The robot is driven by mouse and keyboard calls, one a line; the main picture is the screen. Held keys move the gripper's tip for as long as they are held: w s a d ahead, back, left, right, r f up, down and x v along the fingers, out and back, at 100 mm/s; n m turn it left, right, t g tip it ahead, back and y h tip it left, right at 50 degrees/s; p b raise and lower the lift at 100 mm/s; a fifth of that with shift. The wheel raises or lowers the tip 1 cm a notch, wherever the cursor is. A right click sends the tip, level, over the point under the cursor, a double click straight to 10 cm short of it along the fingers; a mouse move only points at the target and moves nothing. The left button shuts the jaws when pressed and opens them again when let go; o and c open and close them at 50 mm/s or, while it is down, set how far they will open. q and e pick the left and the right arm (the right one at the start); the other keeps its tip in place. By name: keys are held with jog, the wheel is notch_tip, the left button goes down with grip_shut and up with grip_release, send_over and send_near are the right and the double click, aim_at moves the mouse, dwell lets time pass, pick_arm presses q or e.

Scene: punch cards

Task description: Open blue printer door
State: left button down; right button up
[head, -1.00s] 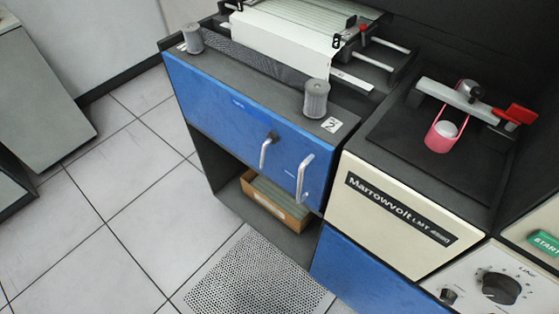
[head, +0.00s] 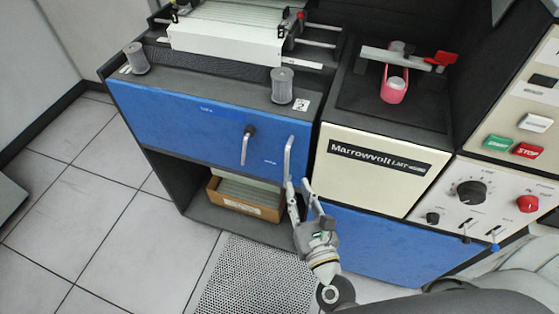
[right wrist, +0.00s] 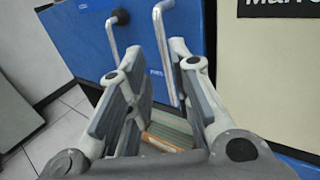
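The blue printer door (head: 190,122) is the wide blue front panel below the printer's top, and it looks closed. It carries a vertical bar handle (head: 288,158) near its right edge and a dark-topped lever (head: 246,146) to the left of that. My right gripper (head: 300,186) is open and empty, with its fingertips at the lower end of the bar handle. In the right wrist view the bar handle (right wrist: 164,55) shows between the two spread fingers, and the lever (right wrist: 112,38) is left of them. I cannot tell whether the fingers touch the handle. My left gripper is out of view.
An open shelf below the door holds a cardboard box (head: 243,207) of paper. A cream panel (head: 370,172) and a lower blue panel (head: 400,245) adjoin on the right. Control knobs (head: 470,192) sit farther right. The tiled floor (head: 90,215) at left is clear.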

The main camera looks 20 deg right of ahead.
aim_at(288, 161)
jog(key=w+p, duration=0.2)
jog(key=w, duration=0.7)
jog(key=shift+w+d+r+p, duration=0.1)
jog(key=shift+w+d+p, duration=0.05)
jog(key=shift+w+p, duration=0.2)
jog(key=shift+w, duration=0.6)
jog(key=shift+c, duration=0.4)
grip_shut()
